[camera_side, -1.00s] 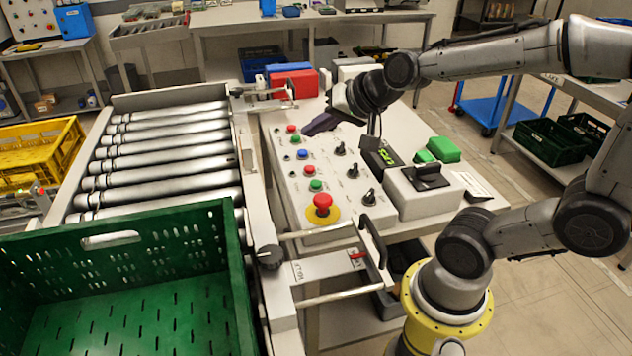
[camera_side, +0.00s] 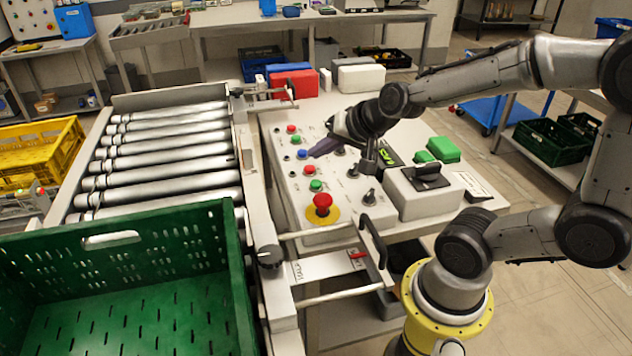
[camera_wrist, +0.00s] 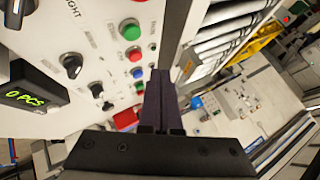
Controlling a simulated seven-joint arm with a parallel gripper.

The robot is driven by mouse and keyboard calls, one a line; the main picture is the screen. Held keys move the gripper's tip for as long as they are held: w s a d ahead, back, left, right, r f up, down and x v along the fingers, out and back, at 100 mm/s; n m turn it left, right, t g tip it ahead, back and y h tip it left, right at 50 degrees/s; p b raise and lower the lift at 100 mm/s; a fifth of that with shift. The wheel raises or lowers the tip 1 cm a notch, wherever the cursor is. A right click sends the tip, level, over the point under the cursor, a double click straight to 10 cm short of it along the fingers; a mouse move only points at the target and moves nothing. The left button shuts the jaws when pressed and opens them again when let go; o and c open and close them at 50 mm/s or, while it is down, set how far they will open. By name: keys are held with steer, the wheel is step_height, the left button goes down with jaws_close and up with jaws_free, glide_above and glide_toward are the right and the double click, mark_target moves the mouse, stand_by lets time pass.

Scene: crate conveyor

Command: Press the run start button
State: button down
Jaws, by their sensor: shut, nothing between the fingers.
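The control panel (camera_side: 290,190) carries a row of push buttons; their labels are too small to read. From near to far the row shows a green button (camera_side: 316,185), a red button (camera_side: 309,169), a blue button (camera_side: 302,154), another green button (camera_side: 295,140) and another red button (camera_side: 292,128). My gripper (camera_side: 313,153) is shut and empty, with its dark fingertips just right of the blue button; I cannot tell whether they touch anything. In the wrist view, the shut fingers (camera_wrist: 160,75) point down beside the blue button (camera_wrist: 138,72) and the near green button (camera_wrist: 130,30).
A red mushroom button (camera_side: 322,203) on a yellow disc sits at the panel's near end. Black knobs (camera_side: 369,197) stand right of the buttons, close under my wrist. A grey box (camera_side: 425,195) lies to the right. The roller conveyor (camera_side: 165,150) and green crate (camera_side: 120,290) are left.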

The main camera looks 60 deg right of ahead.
mark_target(320, 185)
steer(key=shift+f, duration=2.4)
steer(key=shift+f, duration=0.1)
steer(key=shift+f, duration=0.3)
steer(key=shift+f, duration=0.55)
stand_by(1.0)
steer(key=shift+r, duration=0.85)
steer(key=shift+r, duration=0.1)
steer(key=shift+r, duration=2.45)
